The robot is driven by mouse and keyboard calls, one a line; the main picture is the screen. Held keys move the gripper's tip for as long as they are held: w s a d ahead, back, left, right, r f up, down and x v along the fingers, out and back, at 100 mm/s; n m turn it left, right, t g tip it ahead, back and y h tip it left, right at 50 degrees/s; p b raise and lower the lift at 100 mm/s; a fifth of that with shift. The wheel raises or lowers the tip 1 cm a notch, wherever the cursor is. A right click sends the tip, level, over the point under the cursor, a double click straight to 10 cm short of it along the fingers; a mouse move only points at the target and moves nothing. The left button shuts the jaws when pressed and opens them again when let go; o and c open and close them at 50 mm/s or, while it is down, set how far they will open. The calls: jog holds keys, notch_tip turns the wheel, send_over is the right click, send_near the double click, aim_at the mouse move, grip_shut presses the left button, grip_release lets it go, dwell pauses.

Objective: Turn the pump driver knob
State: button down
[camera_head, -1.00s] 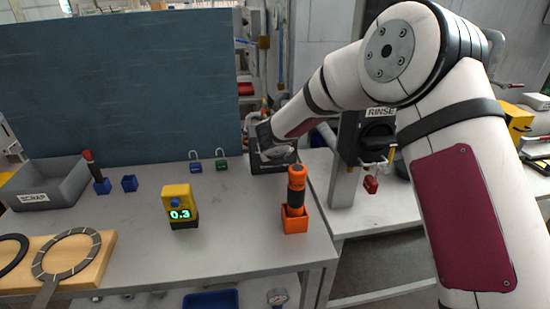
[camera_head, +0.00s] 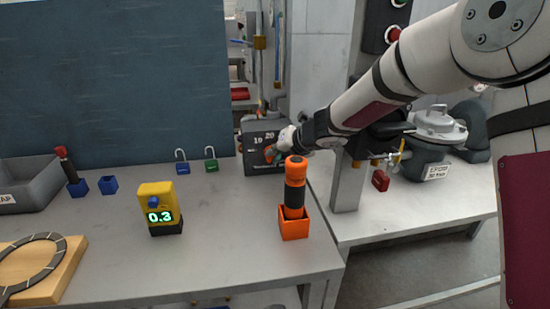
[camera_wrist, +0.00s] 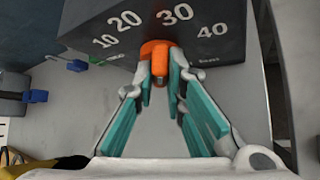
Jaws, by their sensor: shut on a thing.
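The pump driver is a dark grey box (camera_head: 252,165) at the back right of the bench. Its face carries the white numbers 10, 20, 30 and 40, clear in the wrist view (camera_wrist: 232,44). Its orange knob (camera_wrist: 157,47) sits below the numbers, with its top between 20 and 30. My gripper (camera_wrist: 164,72) has its teal-padded fingers on either side of the knob and is shut on it. In the head view my gripper (camera_head: 279,145) is at the front of the box and hides part of the dial.
An orange-and-black tool (camera_head: 294,190) stands in an orange holder (camera_head: 294,226) in front of the box. A yellow meter (camera_head: 157,200) reads 0.3. Blue (camera_head: 182,165) and green (camera_head: 211,162) padlocks stand left of the box. A red padlock (camera_head: 380,181) hangs at right.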

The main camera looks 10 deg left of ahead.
jog(key=shift+f, duration=0.1)
dwell(0.3)
jog(key=c, duration=1.6)
grip_release()
jog(key=shift+c, duration=0.2)
jog(key=shift+y, duration=0.3)
notch_tip(320, 180, up, 10)
jog(key=shift+d, duration=0.1)
